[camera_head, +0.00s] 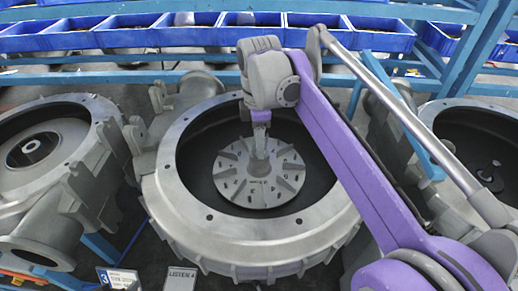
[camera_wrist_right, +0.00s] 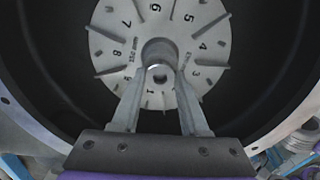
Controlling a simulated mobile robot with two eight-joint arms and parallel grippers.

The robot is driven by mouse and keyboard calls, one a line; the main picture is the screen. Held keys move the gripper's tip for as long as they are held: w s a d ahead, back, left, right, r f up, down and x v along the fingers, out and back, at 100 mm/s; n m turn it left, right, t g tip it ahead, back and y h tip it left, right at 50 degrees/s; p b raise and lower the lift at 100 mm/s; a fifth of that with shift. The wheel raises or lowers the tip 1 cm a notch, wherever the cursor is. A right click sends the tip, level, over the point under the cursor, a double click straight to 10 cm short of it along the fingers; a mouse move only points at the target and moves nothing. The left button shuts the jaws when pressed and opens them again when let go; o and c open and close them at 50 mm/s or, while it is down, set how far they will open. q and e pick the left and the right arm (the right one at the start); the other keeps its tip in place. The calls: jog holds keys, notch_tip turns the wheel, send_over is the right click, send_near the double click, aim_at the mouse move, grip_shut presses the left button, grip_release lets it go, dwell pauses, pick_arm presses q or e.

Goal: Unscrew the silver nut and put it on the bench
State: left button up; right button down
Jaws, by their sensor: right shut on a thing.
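The silver nut (camera_wrist_right: 159,72) is a small bright ring at the middle of the grey finned impeller (camera_wrist_right: 112,45) in the right wrist view. My right gripper (camera_wrist_right: 158,78) has its two fingertips closed on the nut, one on each side. In the head view my right gripper (camera_head: 261,158) reaches down onto the centre of the impeller (camera_head: 232,180), inside the round blower housing (camera_head: 168,200). The nut is hidden by the gripper there. I cannot tell whether the nut is still on its thread. My left gripper is out of view.
More blower housings stand at the left (camera_head: 95,110) and at the right (camera_head: 436,108). Blue bins (camera_head: 190,38) line the back behind a blue rail (camera_head: 60,78). Small label cards (camera_head: 182,277) stand at the front. The housing's raised rim surrounds my gripper.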

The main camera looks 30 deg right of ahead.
jog(key=n, duration=0.7)
jog(key=shift+n, duration=0.4)
jog(key=n, duration=0.7)
jog(key=c, duration=0.7)
grip_release()
